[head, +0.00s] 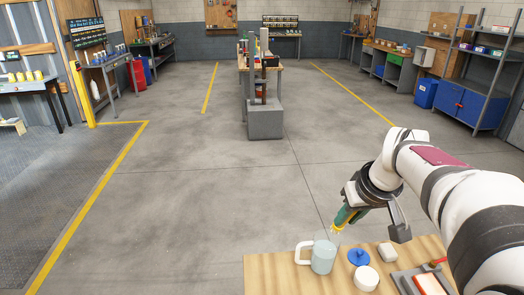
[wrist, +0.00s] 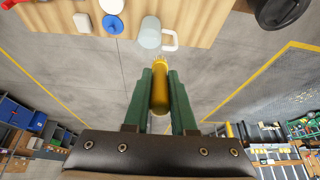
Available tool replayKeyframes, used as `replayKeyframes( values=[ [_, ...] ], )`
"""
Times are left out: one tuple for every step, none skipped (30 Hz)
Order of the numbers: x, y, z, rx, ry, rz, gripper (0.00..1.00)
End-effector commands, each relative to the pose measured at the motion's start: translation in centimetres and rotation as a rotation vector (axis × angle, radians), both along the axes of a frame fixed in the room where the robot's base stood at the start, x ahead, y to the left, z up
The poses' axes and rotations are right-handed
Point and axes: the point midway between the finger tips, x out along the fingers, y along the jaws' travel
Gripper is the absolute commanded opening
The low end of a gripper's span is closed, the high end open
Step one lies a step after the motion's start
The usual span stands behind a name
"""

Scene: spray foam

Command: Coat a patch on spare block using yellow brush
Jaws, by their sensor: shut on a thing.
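My gripper (head: 345,216) is shut on the yellow brush, held in the air beyond the far edge of the wooden table (head: 285,270). In the wrist view the green fingers (wrist: 160,75) clasp the yellow brush (wrist: 159,92) on both sides, with its pale bristle tip pointing toward the table. A small whitish block (head: 387,252) lies on the table, also in the wrist view (wrist: 82,22). A grey tray (head: 405,284) with a pale slab (head: 429,284) is at the right. I cannot tell which of these is the spare block.
A pale blue mug (head: 323,257) with a white handle stands closest to the brush. Beside it are a blue knobbed disc (head: 358,257) and a white round piece (head: 366,279). A red-handled tool (head: 437,262) lies by the tray. The table's left front part is bare.

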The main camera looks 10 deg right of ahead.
Motion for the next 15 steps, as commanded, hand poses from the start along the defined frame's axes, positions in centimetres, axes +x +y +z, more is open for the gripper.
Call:
replayKeyframes(
  values=[
    [-0.1, -3.0, -0.9, 0.004, -0.011, -0.013, 0.00],
    [-0.1, -4.8, -1.3, 0.003, -0.023, -0.012, 0.00],
    [-0.3, -7.3, -1.9, 0.003, -0.037, -0.011, 0.00],
    [-0.6, -9.2, -2.4, 0.003, -0.048, -0.011, 0.00],
    [-1.0, -11.1, -2.9, 0.002, -0.060, -0.011, 0.00],
    [-1.6, -13.7, -3.5, 0.001, -0.075, -0.012, 0.00],
    [-2.3, -15.7, -4.0, 0.001, -0.086, -0.013, 0.00],
    [-2.9, -17.5, -4.5, 0.000, -0.097, -0.015, 0.00],
    [-3.9, -19.8, -5.1, 0.000, -0.110, -0.020, 0.00],
    [-4.7, -21.4, -5.5, -0.001, -0.119, -0.022, 0.00],
    [-5.5, -22.9, -5.9, -0.002, -0.128, -0.025, 0.00],
    [-6.5, -24.6, -6.3, -0.005, -0.138, -0.029, 0.00],
    [-7.2, -25.7, -6.7, -0.005, -0.145, -0.033, 0.00],
    [-7.9, -26.7, -6.9, -0.006, -0.152, -0.036, 0.00],
    [-8.7, -27.8, -7.2, -0.009, -0.158, -0.038, 0.00]
  ],
)
